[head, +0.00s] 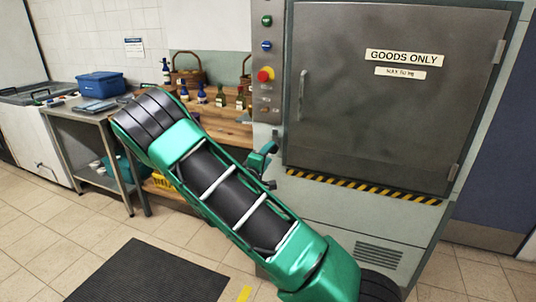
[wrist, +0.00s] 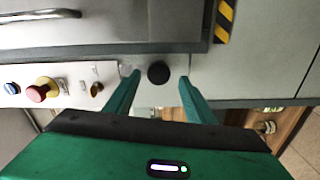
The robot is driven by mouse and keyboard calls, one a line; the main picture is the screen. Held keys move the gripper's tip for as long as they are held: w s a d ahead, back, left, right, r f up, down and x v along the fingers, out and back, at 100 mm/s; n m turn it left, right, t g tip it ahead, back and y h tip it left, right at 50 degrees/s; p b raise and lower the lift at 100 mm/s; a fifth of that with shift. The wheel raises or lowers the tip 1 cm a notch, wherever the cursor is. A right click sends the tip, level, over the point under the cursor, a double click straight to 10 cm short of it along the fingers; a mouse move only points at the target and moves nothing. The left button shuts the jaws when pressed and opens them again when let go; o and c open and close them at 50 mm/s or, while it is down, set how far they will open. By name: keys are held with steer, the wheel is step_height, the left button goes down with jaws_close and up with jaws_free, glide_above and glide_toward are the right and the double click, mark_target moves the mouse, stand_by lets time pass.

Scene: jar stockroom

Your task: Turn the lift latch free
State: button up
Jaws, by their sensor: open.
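The goods lift stands at the right in the head view, with its grey door (head: 385,100) shut. A round black knob (wrist: 159,73), which looks like the latch, sits on the pale lift front below the button panel in the wrist view. My gripper (wrist: 160,80) is open, with one green finger on each side of the knob in that view. I cannot tell whether the fingers touch it or are still short of it. In the head view my gripper (head: 270,166) is at the lift's left front edge, and the knob cannot be made out there.
The button panel (head: 265,70) has a red stop button (head: 265,75) and also shows in the wrist view (wrist: 60,85). A door handle (head: 302,95) and a striped strip (head: 360,186) are close by. Floor with a dark mat (head: 150,275) lies in front.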

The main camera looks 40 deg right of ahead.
steer(key=v, duration=0.7)
steer(key=shift+a, duration=0.45)
